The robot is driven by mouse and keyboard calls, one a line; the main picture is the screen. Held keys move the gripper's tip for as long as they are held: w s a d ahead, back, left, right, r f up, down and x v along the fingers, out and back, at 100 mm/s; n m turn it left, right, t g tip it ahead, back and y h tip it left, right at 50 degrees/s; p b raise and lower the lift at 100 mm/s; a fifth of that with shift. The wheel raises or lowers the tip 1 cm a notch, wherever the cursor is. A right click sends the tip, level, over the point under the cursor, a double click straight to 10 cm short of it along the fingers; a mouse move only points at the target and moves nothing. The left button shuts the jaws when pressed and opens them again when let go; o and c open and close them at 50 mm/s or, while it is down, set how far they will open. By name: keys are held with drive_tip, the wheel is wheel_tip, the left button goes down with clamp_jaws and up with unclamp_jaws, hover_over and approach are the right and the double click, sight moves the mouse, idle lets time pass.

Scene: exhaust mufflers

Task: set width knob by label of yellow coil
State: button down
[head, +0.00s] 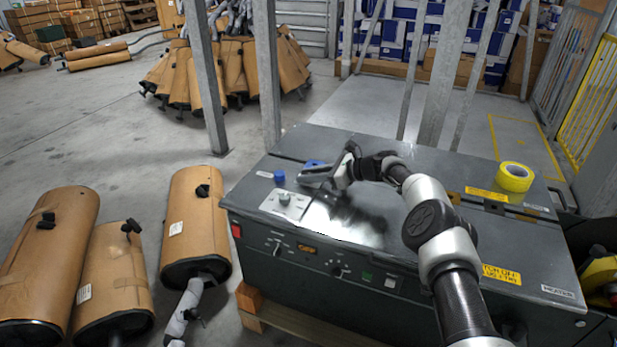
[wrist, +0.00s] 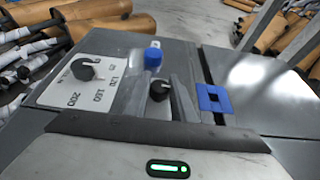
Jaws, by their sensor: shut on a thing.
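A dark knob (wrist: 159,90) sits between the fingers of my gripper (wrist: 158,97) in the wrist view, and the gripper is shut on it. In the head view my gripper (head: 310,177) is low over the machine's left top and hides this knob. I cannot tell which knob sets width. The yellow coil (head: 515,177) lies on the machine's right top, far from my gripper; no readable label shows on it.
The grey machine (head: 415,235) carries a blue cylinder (wrist: 153,56) and a blue square piece (wrist: 213,98) close to my fingers. More knobs and buttons line its front. A yellow label (head: 487,194) lies by the coil.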

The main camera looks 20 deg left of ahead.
idle(0.3)
drive_tip(key=c, duration=1.5)
unclamp_jaws()
drive_tip(key=p+v, duration=0.4)
drive_tip(key=v, duration=1.3)
drive_tip(key=shift+d+p, duration=0.15)
drive_tip(key=shift+p, duration=0.25)
